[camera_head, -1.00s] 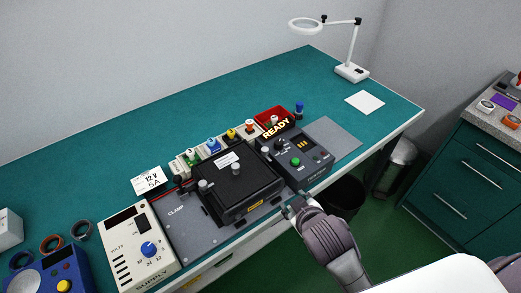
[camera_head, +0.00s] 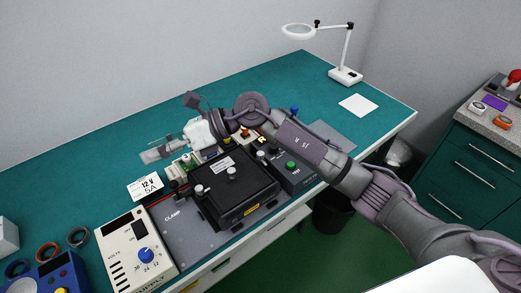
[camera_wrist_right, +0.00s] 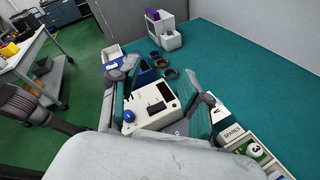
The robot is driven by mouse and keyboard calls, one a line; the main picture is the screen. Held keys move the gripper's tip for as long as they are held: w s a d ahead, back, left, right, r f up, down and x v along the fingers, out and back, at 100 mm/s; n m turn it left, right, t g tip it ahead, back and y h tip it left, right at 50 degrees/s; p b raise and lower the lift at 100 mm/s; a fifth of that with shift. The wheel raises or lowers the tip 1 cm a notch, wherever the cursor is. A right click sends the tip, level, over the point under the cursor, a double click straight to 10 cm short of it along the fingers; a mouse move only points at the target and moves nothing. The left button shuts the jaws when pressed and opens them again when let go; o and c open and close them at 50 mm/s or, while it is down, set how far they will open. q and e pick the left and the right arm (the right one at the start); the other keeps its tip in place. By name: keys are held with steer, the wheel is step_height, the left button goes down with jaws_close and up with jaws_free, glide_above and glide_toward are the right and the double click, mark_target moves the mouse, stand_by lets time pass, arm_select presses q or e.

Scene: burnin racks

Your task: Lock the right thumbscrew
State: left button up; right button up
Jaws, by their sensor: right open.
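The black clamp fixture (camera_head: 235,192) sits on a grey plate marked CLAMP (camera_head: 185,238). A silver thumbscrew (camera_head: 199,190) stands at its left side. Another silver thumbscrew (camera_head: 261,157) stands at its right side, close under my right arm. A silver knob (camera_head: 231,174) is on the lid. Whether the thumbscrews are locked cannot be told. My right gripper (camera_head: 152,155) is open and empty, above the bench behind and left of the fixture, apart from the thumbscrews. Its spread fingers show in the right wrist view (camera_wrist_right: 158,92). My left gripper is not in view.
The power supply (camera_head: 138,250) stands left of the fixture, with a 12 V 5A card (camera_head: 145,186) behind it. A control box with a green button (camera_head: 291,166) is to the right, partly under my arm. A magnifier lamp (camera_head: 345,75) stands far back.

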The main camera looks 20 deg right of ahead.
steer(key=w+d+f+n+h, duration=0.3)
steer(key=w+d+f+h, duration=0.15)
steer(key=d+h, duration=0.3)
steer(key=m+h, duration=0.1)
steer(key=h, duration=0.7)
glide_toward(261, 153)
steer(key=shift+g+y, duration=0.25)
steer(key=shift+g, duration=0.05)
steer(key=f+p, duration=0.2)
steer(key=f, duration=0.2)
steer(key=f+p, duration=0.2)
steer(key=f, duration=0.1)
steer(key=shift+w+d+f, duration=0.15)
steer(key=shift+w+f, duration=0.05)
steer(key=shift+f, duration=0.75)
jaws_close()
